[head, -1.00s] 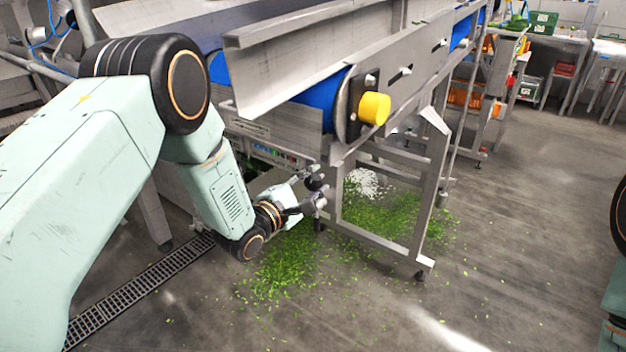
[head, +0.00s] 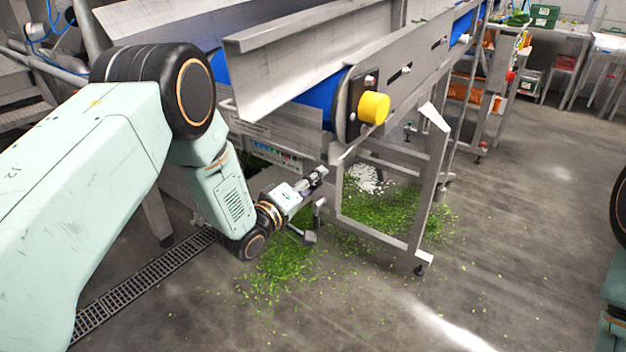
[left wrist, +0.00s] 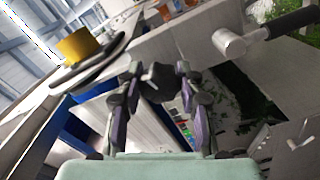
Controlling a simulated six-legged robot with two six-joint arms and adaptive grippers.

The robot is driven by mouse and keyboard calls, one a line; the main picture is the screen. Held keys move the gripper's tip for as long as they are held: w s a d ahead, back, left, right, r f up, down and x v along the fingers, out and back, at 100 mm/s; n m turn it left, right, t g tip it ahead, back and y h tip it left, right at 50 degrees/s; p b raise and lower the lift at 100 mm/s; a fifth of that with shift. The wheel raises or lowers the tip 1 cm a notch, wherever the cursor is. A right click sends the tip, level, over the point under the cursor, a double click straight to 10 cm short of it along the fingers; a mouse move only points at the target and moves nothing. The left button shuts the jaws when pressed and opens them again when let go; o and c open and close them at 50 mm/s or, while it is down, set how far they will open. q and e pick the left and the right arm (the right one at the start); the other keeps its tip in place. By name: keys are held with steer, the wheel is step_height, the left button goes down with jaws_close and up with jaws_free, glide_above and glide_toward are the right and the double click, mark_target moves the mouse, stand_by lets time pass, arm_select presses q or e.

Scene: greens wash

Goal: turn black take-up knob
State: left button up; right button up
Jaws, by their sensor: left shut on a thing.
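The black take-up knob (left wrist: 157,82) shows in the left wrist view as a dark lobed shape between the fingers of my left gripper (left wrist: 160,92). The fingers are shut on it from both sides. In the head view my left gripper (head: 314,203) is low beside the conveyor's near end, below the yellow cap. There the knob cannot be made out behind the fingers. My right gripper is in neither view.
The yellow cap (head: 373,108) sticks out from the conveyor end above my gripper, and also shows in the left wrist view (left wrist: 82,45). The steel leg frame (head: 428,190) stands close to the right. Green scraps (head: 385,215) lie on the floor. Open floor (head: 530,240) is at right.

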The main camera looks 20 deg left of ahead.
arm_select(q)
steer(key=m, duration=0.5)
steer(key=shift+r+m+p, duration=0.1)
steer(key=shift+m+p, duration=0.2)
steer(key=m, duration=0.5)
steer(key=shift+w+a+m+p, duration=0.1)
steer(key=shift+m+p, duration=0.2)
steer(key=shift+m, duration=0.3)
steer(key=o, duration=1.2)
steer(key=v, duration=1.2)
